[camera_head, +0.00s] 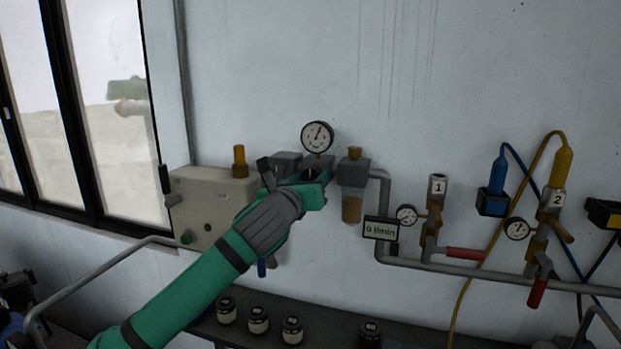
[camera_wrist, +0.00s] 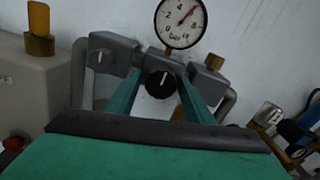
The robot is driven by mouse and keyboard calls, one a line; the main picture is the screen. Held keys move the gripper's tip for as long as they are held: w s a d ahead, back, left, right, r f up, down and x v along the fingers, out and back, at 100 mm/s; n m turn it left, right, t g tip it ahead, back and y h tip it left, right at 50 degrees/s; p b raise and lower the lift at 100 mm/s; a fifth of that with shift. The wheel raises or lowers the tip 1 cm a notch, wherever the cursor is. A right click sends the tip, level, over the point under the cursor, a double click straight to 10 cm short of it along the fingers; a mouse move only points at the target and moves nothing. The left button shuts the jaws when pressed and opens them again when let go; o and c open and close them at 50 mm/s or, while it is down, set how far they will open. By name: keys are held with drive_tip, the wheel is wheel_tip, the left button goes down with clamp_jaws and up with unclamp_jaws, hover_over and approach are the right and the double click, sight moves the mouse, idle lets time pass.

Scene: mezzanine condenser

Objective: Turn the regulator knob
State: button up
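The black regulator knob (camera_wrist: 160,83), with a white mark pointing up, sits below a round pressure gauge (camera_wrist: 181,22) on a grey regulator body. The gauge needle points to the upper right. My gripper (camera_wrist: 158,92) is open, with one green finger on each side of the knob and gaps visible between. Whether the fingertips reach past the knob's face is unclear. In the head view, my gripper (camera_head: 312,182) is at the regulator, and the dark knob (camera_head: 311,174) shows partly between the fingers below the gauge (camera_head: 317,137).
A beige box (camera_head: 205,205) stands left of the regulator. A filter bowl (camera_head: 352,207) hangs close on its right. A display (camera_head: 381,228) reads 0 l/min. Pipes, valves and hoses run farther right. A shelf (camera_head: 330,331) with several small jars lies below.

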drive_tip(key=shift+s+r, duration=0.1)
drive_tip(key=shift+s+a, duration=0.15)
drive_tip(key=shift+s, duration=0.1)
drive_tip(key=v, duration=1)
